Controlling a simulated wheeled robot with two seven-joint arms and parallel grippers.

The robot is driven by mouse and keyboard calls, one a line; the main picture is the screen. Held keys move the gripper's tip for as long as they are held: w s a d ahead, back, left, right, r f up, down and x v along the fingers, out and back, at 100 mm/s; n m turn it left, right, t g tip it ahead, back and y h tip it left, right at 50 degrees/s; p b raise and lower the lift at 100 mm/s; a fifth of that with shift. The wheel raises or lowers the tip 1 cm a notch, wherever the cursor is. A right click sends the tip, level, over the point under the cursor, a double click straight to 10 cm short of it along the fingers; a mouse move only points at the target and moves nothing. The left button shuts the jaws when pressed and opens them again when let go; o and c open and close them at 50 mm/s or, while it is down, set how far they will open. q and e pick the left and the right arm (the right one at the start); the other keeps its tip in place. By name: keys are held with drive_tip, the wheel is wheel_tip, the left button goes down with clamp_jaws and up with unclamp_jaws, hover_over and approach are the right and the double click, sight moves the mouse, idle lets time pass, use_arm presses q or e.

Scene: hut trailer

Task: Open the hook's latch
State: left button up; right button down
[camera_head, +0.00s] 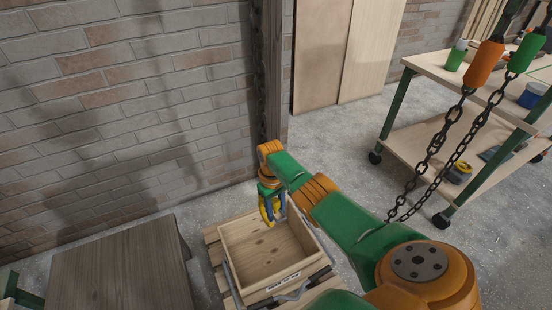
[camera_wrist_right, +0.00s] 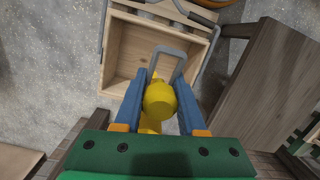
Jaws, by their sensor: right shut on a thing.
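The yellow hook (camera_head: 266,209) hangs over the open wooden crate, below the end of my right arm. My right gripper (camera_head: 273,207) has its blue fingers at the hook. In the right wrist view the yellow hook body (camera_wrist_right: 159,98) sits between the two blue fingers of my right gripper (camera_wrist_right: 166,80), which is shut on it. A grey U-shaped bar (camera_wrist_right: 172,51) shows at the fingertips; I cannot tell whether it is the latch. The latch's position is not clear. My left gripper is out of view.
The wooden crate (camera_head: 237,232) has grey side handles and stands on a pallet, empty inside. A brown wooden table (camera_head: 120,270) is at the left. A wheeled workbench (camera_head: 440,165) stands right. Two chains (camera_head: 437,145) with orange and green grips hang before it.

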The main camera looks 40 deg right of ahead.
sight(276, 206)
drive_tip(key=c, duration=0.5)
unclamp_jaws()
wheel_tip(276, 206, up, 5)
drive_tip(key=p, duration=0.4)
drive_tip(key=shift+s+a+f, duration=0.1)
drive_tip(key=s+a+r+p, duration=0.8)
drive_tip(key=s+p, duration=0.1)
drive_tip(key=s, duration=0.2)
drive_tip(key=shift+s, duration=0.1)
